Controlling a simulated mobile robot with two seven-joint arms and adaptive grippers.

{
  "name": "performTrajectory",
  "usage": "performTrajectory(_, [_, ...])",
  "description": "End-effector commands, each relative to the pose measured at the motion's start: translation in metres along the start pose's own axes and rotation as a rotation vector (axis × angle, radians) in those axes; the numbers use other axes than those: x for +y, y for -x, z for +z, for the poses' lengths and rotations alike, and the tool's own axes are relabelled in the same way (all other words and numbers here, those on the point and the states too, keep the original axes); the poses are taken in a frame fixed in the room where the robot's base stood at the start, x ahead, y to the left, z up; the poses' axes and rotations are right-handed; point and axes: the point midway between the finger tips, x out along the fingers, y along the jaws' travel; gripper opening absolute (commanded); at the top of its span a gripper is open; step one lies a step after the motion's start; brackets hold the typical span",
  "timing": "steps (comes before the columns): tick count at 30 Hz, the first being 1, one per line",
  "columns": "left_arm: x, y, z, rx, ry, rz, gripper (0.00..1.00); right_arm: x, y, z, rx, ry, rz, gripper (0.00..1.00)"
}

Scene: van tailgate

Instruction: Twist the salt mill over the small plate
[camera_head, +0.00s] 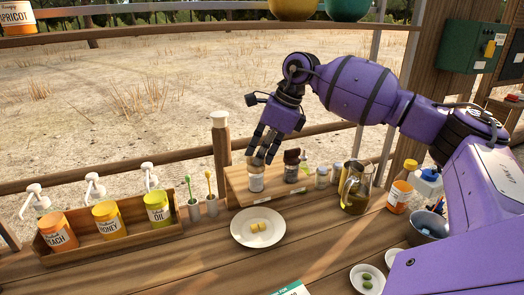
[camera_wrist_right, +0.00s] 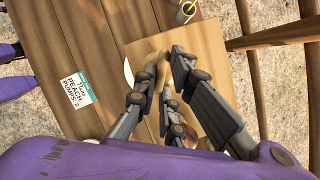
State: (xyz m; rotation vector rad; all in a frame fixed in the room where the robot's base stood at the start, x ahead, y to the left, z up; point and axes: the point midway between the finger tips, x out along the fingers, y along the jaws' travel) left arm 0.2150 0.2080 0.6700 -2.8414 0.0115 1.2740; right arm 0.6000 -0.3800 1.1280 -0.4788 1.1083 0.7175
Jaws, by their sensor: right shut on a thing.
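My right gripper (camera_head: 262,158) comes down from above at the small wooden rack. Its fingers are shut on the top of a small clear jar-like mill with a pale label (camera_head: 256,180), which stands upright at the rack's left end. I take this for the salt mill; its label is too small to read. In the right wrist view the fingers (camera_wrist_right: 164,92) hide most of it. A white plate (camera_head: 242,240) with yellow pieces lies on the table just in front of the rack, below the mill and not under it.
A dark-capped bottle (camera_head: 291,168) and several small jars stand right of the mill on the rack (camera_head: 238,188). A glass jug (camera_head: 355,188) is farther right. Two small dishes (camera_head: 367,279) lie front right. A crate of labelled jars (camera_head: 105,232) stands left. Bare table lies around the plate.

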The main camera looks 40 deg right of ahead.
Motion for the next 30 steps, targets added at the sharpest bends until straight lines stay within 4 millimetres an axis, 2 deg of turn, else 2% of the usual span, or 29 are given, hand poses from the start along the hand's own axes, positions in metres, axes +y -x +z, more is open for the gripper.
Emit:
performTrajectory(8, [0.0016,0.0066,0.0007,-0.009,0.002,0.003,0.4,0.0038,0.0018,0.0006,0.0,-0.24,-0.104,0.0])
performTrajectory(30, [-0.0002,0.0026,0.0036,-0.008,-0.002,0.001,0.4,0.0106,-0.0029,0.0059,0.0,-0.873,-0.363,0.0])
